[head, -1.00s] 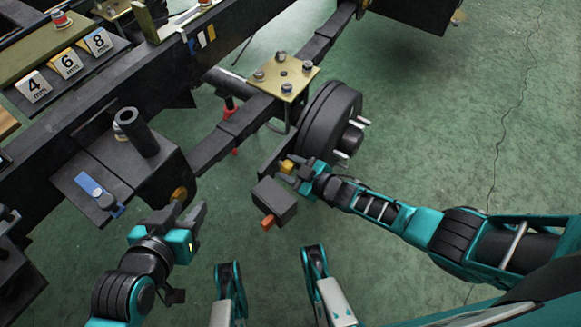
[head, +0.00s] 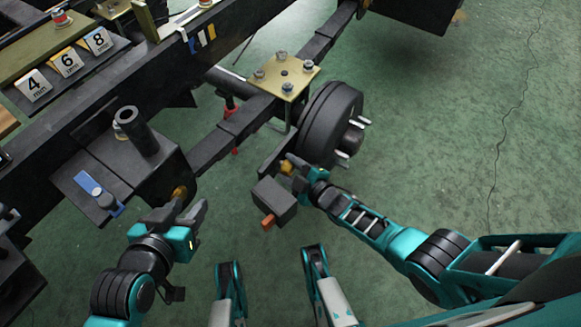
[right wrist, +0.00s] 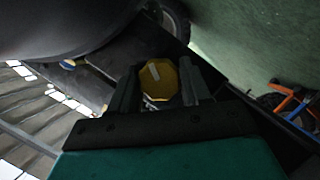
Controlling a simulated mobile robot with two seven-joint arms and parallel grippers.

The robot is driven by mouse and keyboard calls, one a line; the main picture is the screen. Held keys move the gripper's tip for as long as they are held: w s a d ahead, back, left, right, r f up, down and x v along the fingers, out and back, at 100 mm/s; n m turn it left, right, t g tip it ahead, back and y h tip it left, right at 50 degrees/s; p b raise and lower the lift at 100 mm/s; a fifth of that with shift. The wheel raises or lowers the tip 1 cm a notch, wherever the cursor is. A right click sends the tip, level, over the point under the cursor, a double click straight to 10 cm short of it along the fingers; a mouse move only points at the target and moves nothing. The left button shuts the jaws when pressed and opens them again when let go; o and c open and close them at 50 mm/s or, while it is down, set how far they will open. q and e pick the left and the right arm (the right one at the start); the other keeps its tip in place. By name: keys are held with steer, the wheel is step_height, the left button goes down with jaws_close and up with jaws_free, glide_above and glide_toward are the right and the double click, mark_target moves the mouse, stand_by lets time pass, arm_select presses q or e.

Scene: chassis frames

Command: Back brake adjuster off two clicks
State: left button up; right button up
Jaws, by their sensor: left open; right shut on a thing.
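A yellow many-sided adjuster knob (head: 286,167) sits beside the black brake drum (head: 325,125). My right gripper (head: 292,168) is shut on this knob. In the right wrist view the knob (right wrist: 159,80) lies between the two dark fingers (right wrist: 160,90) and shows a pale mark on its face. My left gripper (head: 186,210) is open, with its fingers pointing up near another yellow-orange knob (head: 179,192) on the side of a black box. I cannot tell whether the fingers touch that knob.
A black block with an orange tab (head: 274,202) hangs just left of my right gripper. A gold plate with bolts (head: 285,75) sits on the axle beam. A blue-handled part (head: 95,190) lies at left. Green floor is clear at right.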

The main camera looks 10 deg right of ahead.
arm_select(q)
steer(key=shift+s+f, duration=0.1)
arm_select(e)
steer(key=o, duration=1)
arm_select(q)
steer(key=shift+s, duration=0.1)
